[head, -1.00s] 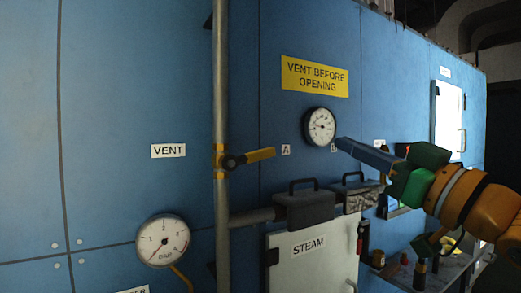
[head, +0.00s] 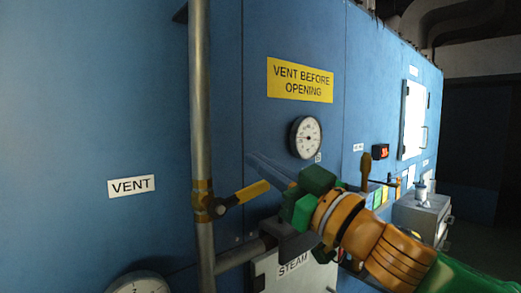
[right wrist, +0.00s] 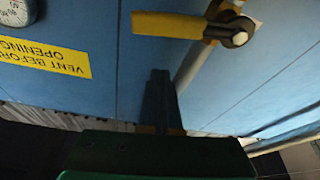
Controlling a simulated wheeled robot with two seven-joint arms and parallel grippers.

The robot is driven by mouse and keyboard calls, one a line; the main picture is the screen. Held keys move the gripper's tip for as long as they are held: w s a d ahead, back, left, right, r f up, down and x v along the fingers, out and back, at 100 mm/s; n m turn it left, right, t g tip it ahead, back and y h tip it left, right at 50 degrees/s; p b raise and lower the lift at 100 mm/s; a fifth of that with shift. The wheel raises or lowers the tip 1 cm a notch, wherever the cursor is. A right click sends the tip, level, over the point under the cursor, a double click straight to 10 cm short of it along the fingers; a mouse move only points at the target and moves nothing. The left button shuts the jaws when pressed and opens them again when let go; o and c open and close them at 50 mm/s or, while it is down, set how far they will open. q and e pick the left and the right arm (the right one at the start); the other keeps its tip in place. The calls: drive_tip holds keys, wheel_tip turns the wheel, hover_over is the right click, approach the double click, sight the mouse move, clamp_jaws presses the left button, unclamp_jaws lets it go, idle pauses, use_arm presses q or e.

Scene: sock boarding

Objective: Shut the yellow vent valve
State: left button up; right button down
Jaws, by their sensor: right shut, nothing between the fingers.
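The yellow vent valve lever (head: 252,191) sticks out to the right and slightly up from its dark hub (head: 216,207) on the vertical pipe. It lies across the pipe. The lever (right wrist: 166,25) also shows in the right wrist view, with its hub (right wrist: 239,38) to the right. My right gripper (head: 254,160) has its long dark fingers shut and empty. In the head view they reach left, just above the lever. In the right wrist view the fingertips (right wrist: 160,74) look apart from the lever. My left gripper is not in view.
The vertical pipe (head: 201,100) runs in front of the blue wall. A round gauge (head: 306,137) and a yellow sign (head: 300,80) are above my right gripper. The steam box (head: 294,272) is below, partly hidden by my arm. A grey box (head: 421,214) stands at right.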

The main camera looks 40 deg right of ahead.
sight(257, 187)
drive_tip(key=f+b, duration=0.1)
drive_tip(key=b, duration=0.1)
drive_tip(key=f+b, duration=0.2)
drive_tip(key=shift+w+d, duration=0.15)
drive_tip(key=shift+w, duration=0.15)
drive_tip(key=shift+s+d+f+b, duration=0.1)
drive_tip(key=shift+d+f+b, duration=0.1)
drive_tip(key=shift+f+b, duration=0.2)
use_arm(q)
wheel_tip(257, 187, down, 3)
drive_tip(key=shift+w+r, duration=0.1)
use_arm(e)
drive_tip(key=shift+w+r, duration=0.1)
drive_tip(key=shift+w, duration=0.1)
drive_tip(key=shift+s+d+f+b, duration=0.15)
drive_tip(key=shift+f+b, duration=0.7)
drive_tip(key=shift+b, duration=0.15)
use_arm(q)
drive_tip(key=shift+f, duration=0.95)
use_arm(e)
drive_tip(key=shift+d+r, duration=0.1)
